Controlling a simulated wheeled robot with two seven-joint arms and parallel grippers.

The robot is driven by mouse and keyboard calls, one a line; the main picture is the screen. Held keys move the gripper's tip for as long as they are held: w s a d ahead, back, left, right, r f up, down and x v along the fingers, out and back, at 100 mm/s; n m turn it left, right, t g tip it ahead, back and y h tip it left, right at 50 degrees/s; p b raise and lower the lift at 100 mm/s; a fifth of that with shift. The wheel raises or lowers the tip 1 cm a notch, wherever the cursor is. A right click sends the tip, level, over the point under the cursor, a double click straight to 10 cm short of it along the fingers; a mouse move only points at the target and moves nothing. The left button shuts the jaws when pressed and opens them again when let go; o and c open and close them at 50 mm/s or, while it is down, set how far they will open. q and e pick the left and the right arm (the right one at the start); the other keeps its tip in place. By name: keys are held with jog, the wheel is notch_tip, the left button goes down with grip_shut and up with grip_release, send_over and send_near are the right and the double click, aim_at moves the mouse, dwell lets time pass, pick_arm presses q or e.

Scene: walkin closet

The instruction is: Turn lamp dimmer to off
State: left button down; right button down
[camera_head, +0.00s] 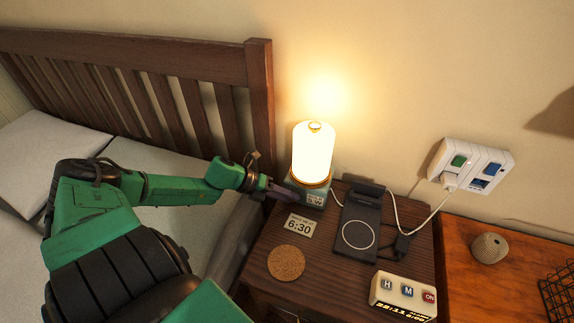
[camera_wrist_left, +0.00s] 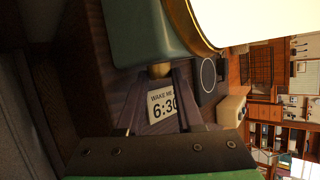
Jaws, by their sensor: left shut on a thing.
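The lamp (camera_head: 313,150) stands on the nightstand with its white shade glowing brightly. Its teal base (camera_head: 316,192) has a small label on the front. My left gripper (camera_head: 290,192) reaches in from the left to the side of the base. In the left wrist view, the gripper (camera_wrist_left: 159,80) is shut on the round brass dimmer knob (camera_wrist_left: 160,70), which sticks out of the teal base (camera_wrist_left: 148,35). The fingers hide part of the knob, and its turn angle cannot be read. My right gripper is not in view.
A wall outlet (camera_head: 470,166) with cables is behind. The wooden headboard (camera_head: 262,105) and bed are left.

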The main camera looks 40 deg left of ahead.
pick_arm(q)
jog(key=c, duration=0.5)
grip_release()
jog(key=shift+c, duration=0.2)
jog(key=shift+s+a+r+p, duration=0.25)
jog(key=shift+r+p, duration=0.1)
jog(key=shift+p, duration=0.2)
jog(key=p+v, duration=1.2)
jog(key=v, duration=0.1)
jog(key=shift+s+a, duration=0.2)
jog(key=shift+s, duration=0.1)
jog(key=shift+r, duration=0.15)
